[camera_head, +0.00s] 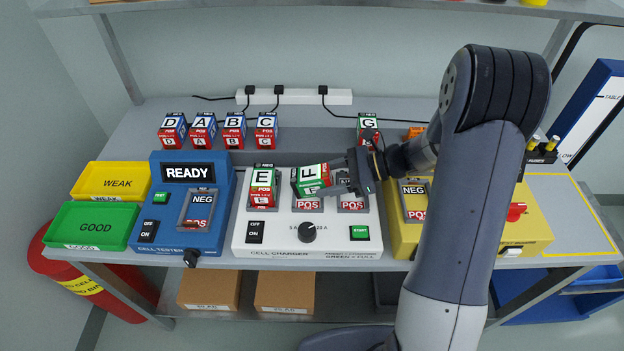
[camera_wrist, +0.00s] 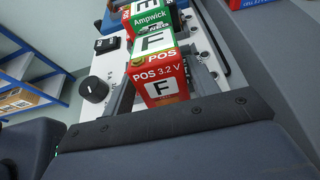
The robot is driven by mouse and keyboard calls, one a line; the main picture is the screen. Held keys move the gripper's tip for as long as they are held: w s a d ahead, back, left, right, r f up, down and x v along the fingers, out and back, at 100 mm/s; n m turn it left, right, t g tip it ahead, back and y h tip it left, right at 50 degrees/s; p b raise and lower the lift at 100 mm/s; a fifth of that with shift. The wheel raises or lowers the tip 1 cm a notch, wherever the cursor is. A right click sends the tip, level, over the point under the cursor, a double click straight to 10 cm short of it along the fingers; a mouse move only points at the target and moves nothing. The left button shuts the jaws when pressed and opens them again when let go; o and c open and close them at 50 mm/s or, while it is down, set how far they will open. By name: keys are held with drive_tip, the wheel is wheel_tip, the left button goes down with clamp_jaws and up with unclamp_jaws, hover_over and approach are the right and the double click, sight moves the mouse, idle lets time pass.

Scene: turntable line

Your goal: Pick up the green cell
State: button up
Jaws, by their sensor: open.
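A green, white and red cell marked F (camera_head: 308,180) is tilted over the middle bay of the white charger (camera_head: 285,239). My gripper (camera_head: 345,176) is open at its right end, and in the wrist view the fingers (camera_wrist: 163,92) are on either side of cell F (camera_wrist: 154,44). I cannot tell whether the fingers touch it. Another green cell, E (camera_head: 262,179), stands in the charger's left bay; part of it also shows in the wrist view (camera_wrist: 122,12). A third green cell, G (camera_head: 368,122), stands at the back, partly hidden by my gripper.
Blue cells D, A, B and C (camera_head: 235,120) stand in a row at the back left. A blue tester (camera_head: 172,228) reads READY. A yellow WEAK tray (camera_head: 112,181) and a green GOOD tray (camera_head: 92,226) are at left. A yellow device (camera_head: 470,232) is behind my arm at right.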

sight(312, 182)
drive_tip(key=x, duration=0.4)
drive_tip(key=shift+c, duration=0.5)
drive_tip(key=shift+w+r, duration=0.1)
drive_tip(key=c, duration=1.1)
